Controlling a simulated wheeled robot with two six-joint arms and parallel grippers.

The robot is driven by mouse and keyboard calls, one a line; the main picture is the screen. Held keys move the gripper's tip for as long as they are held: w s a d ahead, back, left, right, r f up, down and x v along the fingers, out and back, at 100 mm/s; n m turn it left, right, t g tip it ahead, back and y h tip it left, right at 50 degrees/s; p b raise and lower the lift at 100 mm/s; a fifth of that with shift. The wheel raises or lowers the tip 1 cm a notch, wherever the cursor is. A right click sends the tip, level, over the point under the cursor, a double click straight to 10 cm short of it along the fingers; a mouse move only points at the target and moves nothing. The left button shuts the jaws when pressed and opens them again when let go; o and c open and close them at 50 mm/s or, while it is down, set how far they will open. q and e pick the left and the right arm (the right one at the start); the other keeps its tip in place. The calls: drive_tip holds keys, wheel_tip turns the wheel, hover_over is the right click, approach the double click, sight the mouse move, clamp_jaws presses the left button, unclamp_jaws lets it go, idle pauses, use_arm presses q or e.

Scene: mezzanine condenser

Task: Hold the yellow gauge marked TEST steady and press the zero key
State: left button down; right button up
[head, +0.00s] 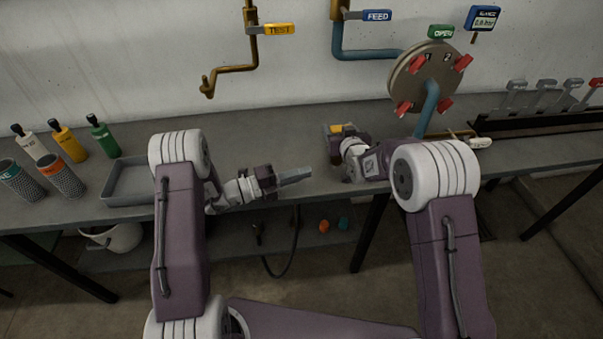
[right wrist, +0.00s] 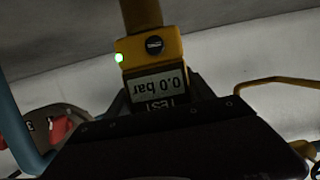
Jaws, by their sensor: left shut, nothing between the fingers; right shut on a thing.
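The yellow gauge (right wrist: 172,50) fills the upper middle of the right wrist view. Its screen (right wrist: 162,83) reads 0.0 bar and TEST, upside down in that picture. A dark round key (right wrist: 153,45) and a lit green lamp (right wrist: 118,58) are on its face. In the head view the gauge (head: 336,129) shows only as a small yellow patch over the bench. My right gripper (head: 338,143) is shut on it. My left gripper (head: 294,176) is shut and empty, lower and to the left, apart from the gauge. The key cannot be made out in the head view.
A yellow TEST tag (head: 280,29) and blue FEED tag (head: 377,15) hang on wall pipes. A round plate with red handles (head: 410,75) stands at the right. A grey tray (head: 125,185) and several bottles (head: 66,139) are on the left of the bench (head: 270,125).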

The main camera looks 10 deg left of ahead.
drive_tip(key=shift+f, duration=0.25)
drive_tip(key=o, duration=1.7)
drive_tip(key=shift+c, duration=0.2)
use_arm(q)
drive_tip(key=shift+w+f, duration=0.1)
drive_tip(key=shift+w, duration=0.05)
use_arm(e)
drive_tip(key=shift+o, duration=0.7)
drive_tip(key=shift+r, duration=0.15)
